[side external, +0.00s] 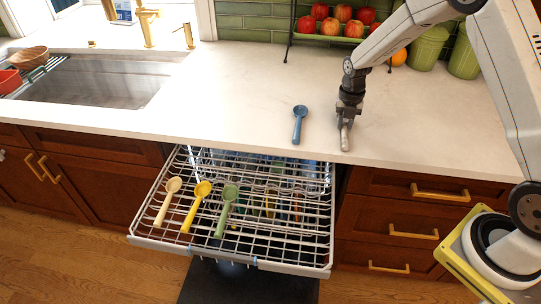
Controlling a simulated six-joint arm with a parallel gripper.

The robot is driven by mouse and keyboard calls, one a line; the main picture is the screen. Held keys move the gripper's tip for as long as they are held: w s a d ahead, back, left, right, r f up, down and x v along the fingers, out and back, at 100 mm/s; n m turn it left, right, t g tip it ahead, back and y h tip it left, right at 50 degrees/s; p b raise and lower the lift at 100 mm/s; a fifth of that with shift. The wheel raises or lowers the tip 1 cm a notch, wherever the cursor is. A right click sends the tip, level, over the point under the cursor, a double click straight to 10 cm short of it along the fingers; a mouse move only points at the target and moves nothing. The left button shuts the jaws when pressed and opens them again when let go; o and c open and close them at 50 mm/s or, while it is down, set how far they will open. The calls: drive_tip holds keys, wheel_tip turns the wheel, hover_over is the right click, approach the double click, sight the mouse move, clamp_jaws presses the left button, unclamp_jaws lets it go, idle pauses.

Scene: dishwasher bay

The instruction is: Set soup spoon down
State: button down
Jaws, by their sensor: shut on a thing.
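My gripper (346,116) is over the front part of the white countertop (235,95), right of the blue spoon. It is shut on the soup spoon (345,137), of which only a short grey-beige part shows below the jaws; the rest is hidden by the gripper. That part is at or just above the counter near its front edge; I cannot tell if it touches. A blue spoon (299,122) lies on the counter, apart from my gripper. A cream spoon (168,200), a yellow spoon (196,205) and a green spoon (226,208) lie on the pulled-out dishwasher rack (290,262).
A sink (105,82) is at the left, with a gold tap (147,25). A fruit stand (322,38) with several apples and green canisters (428,48) stand at the back. The counter between sink and blue spoon is clear.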

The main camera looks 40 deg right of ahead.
drive_tip(key=shift+r, duration=0.15)
drive_tip(key=shift+r, duration=0.6)
drive_tip(key=s+a+r, duration=0.2)
drive_tip(key=s+r, duration=0.9)
drive_tip(key=s, duration=0.2)
drive_tip(key=shift+s+a+r, duration=0.25)
drive_tip(key=shift+s+a, duration=0.1)
drive_tip(key=shift+f, duration=0.1)
drive_tip(key=w+a+f+m, duration=0.3)
drive_tip(key=a+m, duration=0.1)
drive_tip(key=m, duration=0.9)
drive_tip(key=w+a+f+m, duration=0.3)
drive_tip(key=a+m, duration=0.1)
drive_tip(key=m, duration=1)
drive_tip(key=shift+w+a+f, duration=0.15)
drive_tip(key=shift+a+f, duration=0.1)
drive_tip(key=shift+a, duration=0.05)
